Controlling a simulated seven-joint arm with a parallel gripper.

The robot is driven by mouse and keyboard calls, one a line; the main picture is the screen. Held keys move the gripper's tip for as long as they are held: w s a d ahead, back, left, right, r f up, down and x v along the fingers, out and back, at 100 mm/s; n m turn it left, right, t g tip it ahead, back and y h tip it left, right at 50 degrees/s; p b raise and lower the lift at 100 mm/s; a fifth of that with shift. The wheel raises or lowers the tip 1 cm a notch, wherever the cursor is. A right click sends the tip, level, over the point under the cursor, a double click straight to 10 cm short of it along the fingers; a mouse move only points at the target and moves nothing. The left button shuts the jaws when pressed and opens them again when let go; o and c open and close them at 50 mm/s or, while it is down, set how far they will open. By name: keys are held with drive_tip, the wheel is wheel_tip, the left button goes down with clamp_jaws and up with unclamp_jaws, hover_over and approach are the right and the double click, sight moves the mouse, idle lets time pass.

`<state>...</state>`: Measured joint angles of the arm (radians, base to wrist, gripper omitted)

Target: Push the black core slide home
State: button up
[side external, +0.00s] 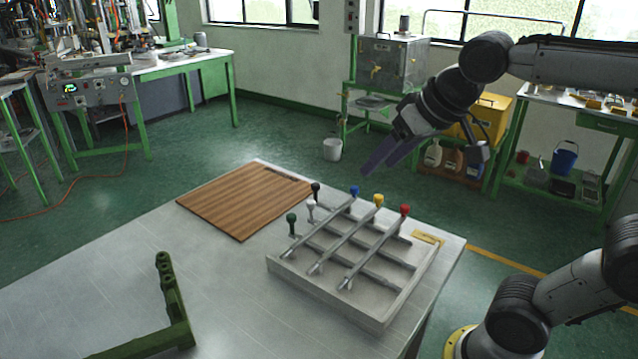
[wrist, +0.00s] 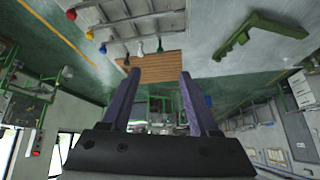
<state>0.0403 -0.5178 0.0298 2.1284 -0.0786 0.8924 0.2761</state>
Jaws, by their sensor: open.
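The black core slide shows as a black ball knob (side external: 315,187) on a short stem at the back left of a grey mold frame (side external: 330,312). In the wrist view the black knob (wrist: 127,60) is near the left fingertip in the picture. How far its slide sits in the frame cannot be told. My gripper (side external: 377,170) is open and empty, raised in the air behind and right of the knobs, apart from them. Its two purple fingers also show in the wrist view (wrist: 160,74).
White (side external: 310,204), green (side external: 291,219), blue (side external: 354,190), yellow (side external: 379,200) and red (side external: 404,210) knobs stand around the frame. A wooden board (side external: 235,205) lies left of it. Bare table lies between bracket and frame.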

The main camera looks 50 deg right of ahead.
drive_tip(key=w+d+r+m, duration=0.2)
drive_tip(key=w+d, duration=0.2)
drive_tip(key=w, duration=0.5)
drive_tip(key=m+g+h, duration=0.2)
drive_tip(key=m+g, duration=0.1)
drive_tip(key=g, duration=0.1)
hover_over(316, 184)
drive_tip(key=s+a, duration=0.3)
drive_tip(key=s, duration=0.1)
wheel_tip(316, 184, down, 15)
drive_tip(key=shift+t, duration=0.3)
drive_tip(key=x, duration=1)
drive_tip(key=shift+w+f, duration=0.15)
drive_tip(key=shift+f, duration=0.1)
drive_tip(key=shift+n, duration=0.3)
drive_tip(key=shift+c, duration=0.4)
clamp_jaws()
